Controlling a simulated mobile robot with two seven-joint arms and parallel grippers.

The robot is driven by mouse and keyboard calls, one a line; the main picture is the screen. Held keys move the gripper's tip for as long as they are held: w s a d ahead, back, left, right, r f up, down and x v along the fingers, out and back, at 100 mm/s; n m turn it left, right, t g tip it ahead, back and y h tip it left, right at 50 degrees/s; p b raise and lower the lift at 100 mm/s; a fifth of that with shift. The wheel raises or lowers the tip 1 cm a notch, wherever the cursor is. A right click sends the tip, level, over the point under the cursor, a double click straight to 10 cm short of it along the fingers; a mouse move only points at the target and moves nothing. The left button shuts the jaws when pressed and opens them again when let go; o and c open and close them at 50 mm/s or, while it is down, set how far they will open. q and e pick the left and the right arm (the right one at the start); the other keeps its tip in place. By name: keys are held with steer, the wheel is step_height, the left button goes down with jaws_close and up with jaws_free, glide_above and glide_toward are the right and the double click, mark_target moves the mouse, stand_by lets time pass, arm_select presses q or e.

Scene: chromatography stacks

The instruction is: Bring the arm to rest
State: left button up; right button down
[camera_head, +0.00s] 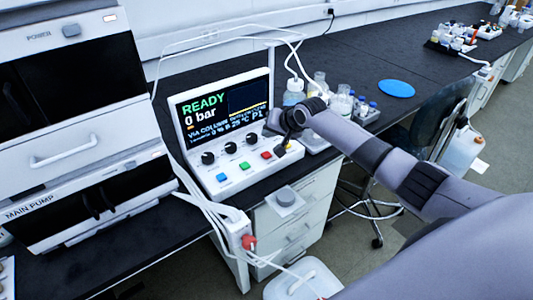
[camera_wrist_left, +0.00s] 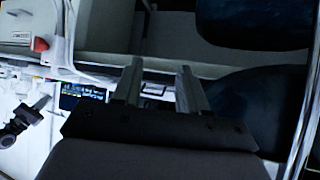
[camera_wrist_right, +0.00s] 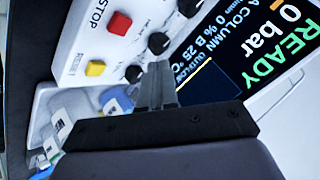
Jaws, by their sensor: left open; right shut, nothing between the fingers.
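My right arm (camera_head: 375,155) reaches in from the right in the head view, its gripper (camera_head: 270,127) in front of the control panel (camera_head: 207,187). In the right wrist view the right gripper (camera_wrist_right: 157,85) is shut and empty, its fingertips over the panel between a black knob (camera_wrist_right: 158,43) and the screen (camera_wrist_right: 235,60). Whether it touches the panel is not clear. My left gripper (camera_wrist_left: 158,90) is open and empty in the left wrist view, with nothing between its fingers. It is out of the head view.
The screen (camera_head: 225,105) reads READY, 0 bar. Bottles (camera_head: 292,93) and vials stand right of the panel. Stacked units (camera_head: 65,150) are at left. A red-topped fitting (camera_head: 249,242) with tubes hangs at the front. A blue disc (camera_head: 396,88) lies on the bench.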

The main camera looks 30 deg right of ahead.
stand_by(0.4)
steer(key=s+a+f+n+g, duration=0.1)
steer(key=s+a+f+n, duration=0.15)
steer(key=s+a, duration=0.35)
steer(key=s+a+f+n+g+y, duration=0.1)
steer(key=s+a+f+n, duration=0.2)
steer(key=s, duration=0.5)
steer(key=s+a+f+n+g, duration=0.1)
steer(key=s+a+f, duration=0.35)
steer(key=s, duration=0.25)
steer(key=s+d+r+n+g+h, duration=0.1)
steer(key=s+d+r+h, duration=0.1)
steer(key=s, duration=0.8)
steer(key=s+d+r+n+g+h, duration=0.1)
steer(key=s+d+r, duration=0.1)
steer(key=s, duration=0.9)
steer(key=w+a+f+t+y, duration=0.2)
steer(key=w+f+t, duration=0.4)
steer(key=f, duration=0.3)
steer(key=shift+w+a, duration=0.2)
steer(key=shift+a, duration=0.2)
